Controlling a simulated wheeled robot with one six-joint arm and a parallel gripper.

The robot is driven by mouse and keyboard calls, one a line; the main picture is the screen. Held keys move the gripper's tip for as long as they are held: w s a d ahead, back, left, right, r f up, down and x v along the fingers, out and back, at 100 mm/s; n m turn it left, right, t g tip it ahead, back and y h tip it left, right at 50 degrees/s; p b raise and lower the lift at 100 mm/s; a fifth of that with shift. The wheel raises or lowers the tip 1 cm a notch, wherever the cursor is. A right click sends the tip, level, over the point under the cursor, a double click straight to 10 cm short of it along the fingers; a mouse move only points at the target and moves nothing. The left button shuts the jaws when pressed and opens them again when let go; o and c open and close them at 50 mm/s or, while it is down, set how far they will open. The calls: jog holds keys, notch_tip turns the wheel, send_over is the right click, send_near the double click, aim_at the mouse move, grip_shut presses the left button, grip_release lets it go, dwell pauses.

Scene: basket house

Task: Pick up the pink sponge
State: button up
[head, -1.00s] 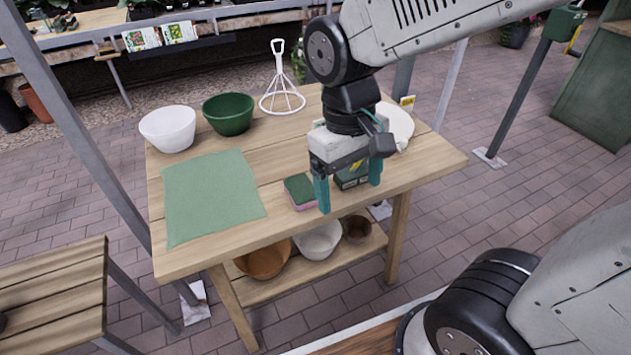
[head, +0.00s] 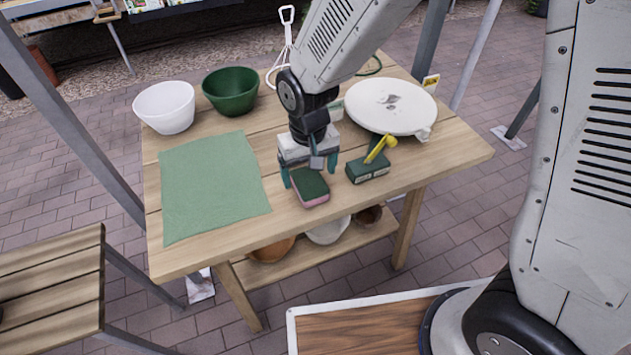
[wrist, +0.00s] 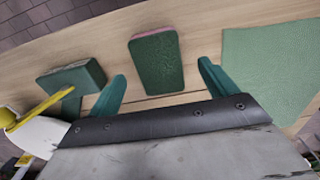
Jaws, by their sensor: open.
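The sponge (head: 310,188) has a dark green top and a pink lower layer, and lies flat near the front edge of the wooden table (head: 225,245). In the wrist view the sponge (wrist: 156,64) lies ahead of and between the two teal fingers. My gripper (head: 309,174) is open and empty, just behind the sponge in the head view. Its open fingers also show in the wrist view (wrist: 160,85). I cannot tell how far above the table the fingertips are.
A green cloth (head: 212,187) lies left. A white bowl (head: 165,108), a green bowl (head: 231,92) and a white round plate-like object (head: 391,107) stand farther back.

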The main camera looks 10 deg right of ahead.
aim_at(311, 183)
notch_tip(311, 183, down, 4)
jog(key=shift+d+f, duration=0.15)
jog(key=shift+f, duration=0.1)
jog(key=shift+c, duration=0.4)
jog(key=c, duration=1.1)
jog(key=shift+o, duration=0.2)
jog(key=shift+r, duration=0.1)
